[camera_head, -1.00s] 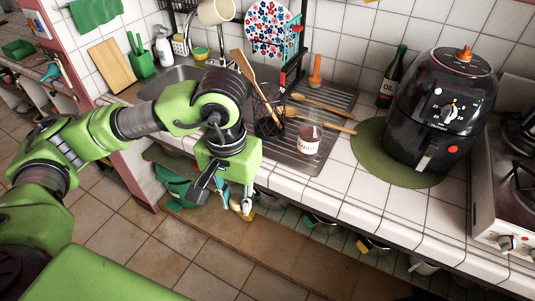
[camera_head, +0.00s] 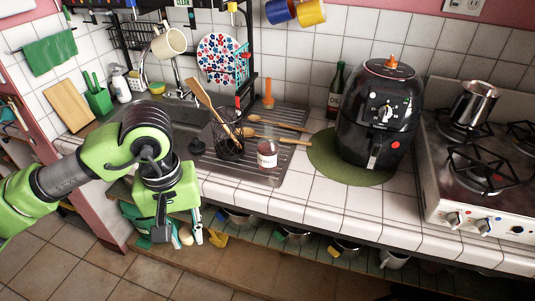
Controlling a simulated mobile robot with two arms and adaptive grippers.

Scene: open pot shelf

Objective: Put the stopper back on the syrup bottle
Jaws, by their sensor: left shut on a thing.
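The syrup bottle (camera_head: 267,153), small and clear with reddish-brown contents and a pale label, stands upright on the metal drainboard. No stopper shows clearly on its neck. My left gripper (camera_head: 161,232) points down in front of the sink edge, left of the bottle and apart from it. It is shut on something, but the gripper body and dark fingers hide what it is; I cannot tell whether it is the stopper. My right gripper is out of view.
Left of the bottle stands a dark wire utensil holder (camera_head: 228,148) with wooden utensils. Wooden spoons (camera_head: 284,139) and an upright orange object (camera_head: 268,94) are behind. An air fryer (camera_head: 377,119) on a green mat (camera_head: 330,164) is to the right. The front tiles are clear.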

